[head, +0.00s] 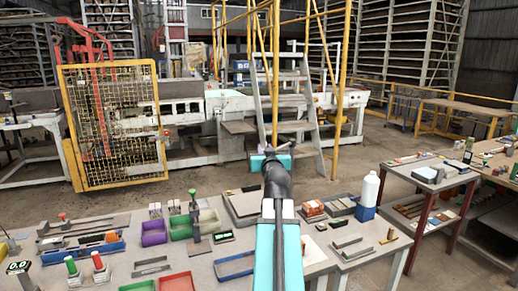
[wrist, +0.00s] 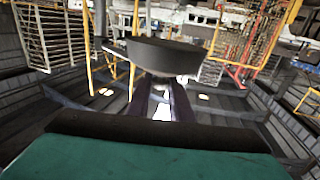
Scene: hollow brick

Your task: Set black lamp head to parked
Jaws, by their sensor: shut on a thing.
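In the wrist view a dark, rounded, flat-faced thing (wrist: 160,56) sits at the ends of the fingers of my gripper (wrist: 163,88). It looks like the black lamp head, though its full shape does not show. The fingers are shut on it, with a bright gap between them lower down. In the head view my arm reaches away over the table's middle, and its own links hide the fingertips and most of what they hold. The lamp's stand and the parked position cannot be made out.
The near table (head: 110,262) carries a purple tray (head: 154,232), a green tray (head: 181,226), a blue tray (head: 236,265) and a knobbed post (head: 194,216). A white bottle (head: 370,188) stands right of my arm. A grey ladder (head: 309,110) and yellow posts stand beyond.

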